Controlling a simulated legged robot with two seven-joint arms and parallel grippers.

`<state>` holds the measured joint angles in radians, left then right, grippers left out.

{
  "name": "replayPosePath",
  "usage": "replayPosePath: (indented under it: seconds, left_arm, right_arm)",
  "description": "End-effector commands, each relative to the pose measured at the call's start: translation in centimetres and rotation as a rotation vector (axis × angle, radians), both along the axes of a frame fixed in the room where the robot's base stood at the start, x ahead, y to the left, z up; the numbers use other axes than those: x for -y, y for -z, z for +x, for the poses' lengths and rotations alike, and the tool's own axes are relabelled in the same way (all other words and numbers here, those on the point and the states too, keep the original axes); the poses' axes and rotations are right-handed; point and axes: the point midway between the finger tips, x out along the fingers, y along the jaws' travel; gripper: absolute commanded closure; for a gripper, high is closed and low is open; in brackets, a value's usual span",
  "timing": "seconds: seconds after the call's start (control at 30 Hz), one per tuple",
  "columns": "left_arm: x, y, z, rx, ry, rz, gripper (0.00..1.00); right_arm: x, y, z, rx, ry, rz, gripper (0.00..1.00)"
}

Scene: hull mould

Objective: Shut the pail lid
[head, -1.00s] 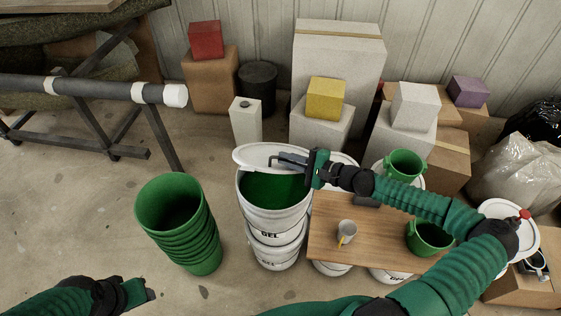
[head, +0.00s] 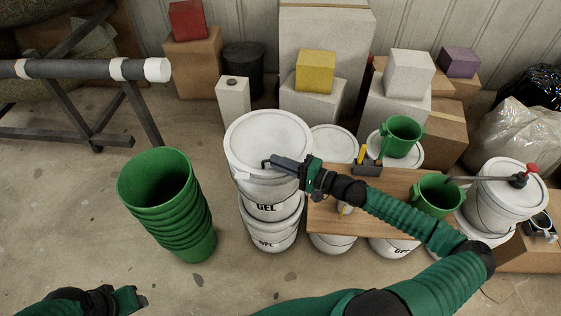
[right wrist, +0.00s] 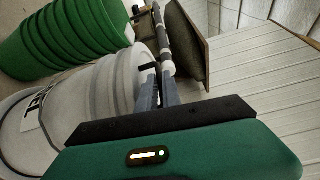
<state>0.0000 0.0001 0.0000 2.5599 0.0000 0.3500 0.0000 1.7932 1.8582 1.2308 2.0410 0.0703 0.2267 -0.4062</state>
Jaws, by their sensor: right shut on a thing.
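The white lid (head: 266,140) lies over the mouth of the top pail (head: 250,185) of a white stack marked GEL and covers the green contents. I cannot see any gap under its far rim. My right gripper (head: 273,163) reaches in from the right across the front right part of the lid and is shut on the lid. In the right wrist view, its fingers (right wrist: 156,92) show beside the ribbed white pail wall (right wrist: 105,92); the gripped part is hard to make out. My left gripper (head: 140,297) hangs low at the bottom left, away from the pail; its jaws are unclear.
Stacked green buckets (head: 165,195) stand left of the pail. Cardboard boxes stand behind.

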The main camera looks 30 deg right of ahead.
Motion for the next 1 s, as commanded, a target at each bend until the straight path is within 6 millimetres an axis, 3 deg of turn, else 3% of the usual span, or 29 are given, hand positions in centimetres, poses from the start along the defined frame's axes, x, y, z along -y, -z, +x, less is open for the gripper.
replayPosePath:
  seconds: [0.03, 0.37, 0.4, 0.43, 0.73, 0.87, 1.0]
  left_arm:
    - [0.0, 0.2, 0.0, 0.0, 0.0, 0.0, 0.55]
    - [0.0, 0.2, 0.0, 0.0, 0.0, 0.0, 0.55]
    - [0.0, 0.2, 0.0, 0.0, 0.0, 0.0, 0.55]
    - [0.0, 0.2, 0.0, 0.0, 0.0, 0.0, 0.55]
    - [0.0, 0.1, 0.0, 0.0, 0.0, 0.0, 0.55]
    - [0.0, -0.1, 0.0, 0.0, 0.0, 0.0, 0.55]
    - [0.0, -0.5, 0.0, 0.0, 0.0, 0.0, 0.55]
  right_arm:
    - [-0.9, 0.6, -0.3, -0.008, -0.018, 0.003, 1.0]
    - [-0.9, 0.7, -0.3, -0.009, -0.019, 0.003, 1.0]
    - [-0.9, 0.7, -0.3, -0.009, -0.019, 0.003, 0.87]
    - [-0.8, 0.7, -0.2, -0.009, -0.018, 0.003, 0.83]
    - [-0.1, 0.7, -0.6, -0.011, -0.009, 0.002, 0.82]
    - [1.3, 0.7, -2.5, -0.013, -0.003, 0.002, 0.82]
    - [3.5, 0.4, -6.0, -0.012, -0.002, 0.0, 0.82]
